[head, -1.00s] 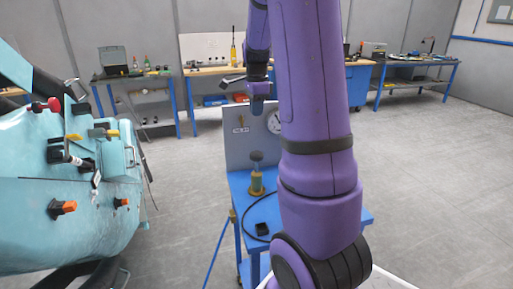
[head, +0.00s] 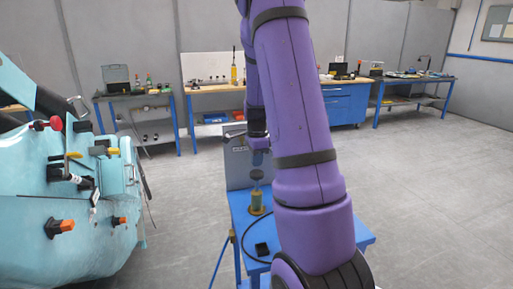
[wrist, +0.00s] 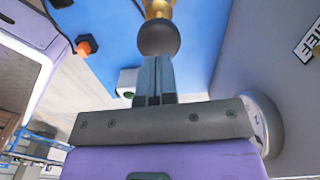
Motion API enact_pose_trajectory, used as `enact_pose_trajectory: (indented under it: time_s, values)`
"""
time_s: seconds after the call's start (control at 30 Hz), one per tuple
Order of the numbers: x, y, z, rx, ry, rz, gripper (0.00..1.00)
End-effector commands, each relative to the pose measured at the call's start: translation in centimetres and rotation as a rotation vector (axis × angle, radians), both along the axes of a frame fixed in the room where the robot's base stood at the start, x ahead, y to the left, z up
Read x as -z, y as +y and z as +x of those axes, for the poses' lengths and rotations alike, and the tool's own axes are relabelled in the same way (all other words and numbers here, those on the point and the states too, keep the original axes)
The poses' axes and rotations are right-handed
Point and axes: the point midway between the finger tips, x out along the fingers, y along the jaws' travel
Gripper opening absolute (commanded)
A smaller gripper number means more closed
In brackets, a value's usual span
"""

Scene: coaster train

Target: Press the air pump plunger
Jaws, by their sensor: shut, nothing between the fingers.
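The air pump (head: 258,200) stands upright on a small blue table. It has a brass-coloured body and a dark round plunger knob (head: 256,174) on top, raised above the body. My gripper (head: 259,158) points down just above the knob. In the wrist view the shut fingers (wrist: 154,62) end right by the dark knob (wrist: 158,38), with the brass part beyond it. I cannot tell whether the fingertips touch the knob. Nothing is between the fingers.
The blue table (head: 238,218) carries a black box (head: 262,249) and a dark hose. A grey upright panel (head: 233,172) stands behind the pump. A teal machine (head: 100,235) with knobs is at the left. Workbenches line the back wall; open floor lies to the right.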

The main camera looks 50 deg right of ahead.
Motion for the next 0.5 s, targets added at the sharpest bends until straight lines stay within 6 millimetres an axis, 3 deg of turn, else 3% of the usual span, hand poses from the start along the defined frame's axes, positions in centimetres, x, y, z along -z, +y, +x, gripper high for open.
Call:
enact_pose_trajectory:
  time_s: [0.2, 0.5]
  values:
    - [2.1, 0.0, 0.0, -0.001, 0.001, 0.001, 0.0]
    - [2.4, 0.0, 0.0, -0.001, 0.0, 0.0, 0.0]
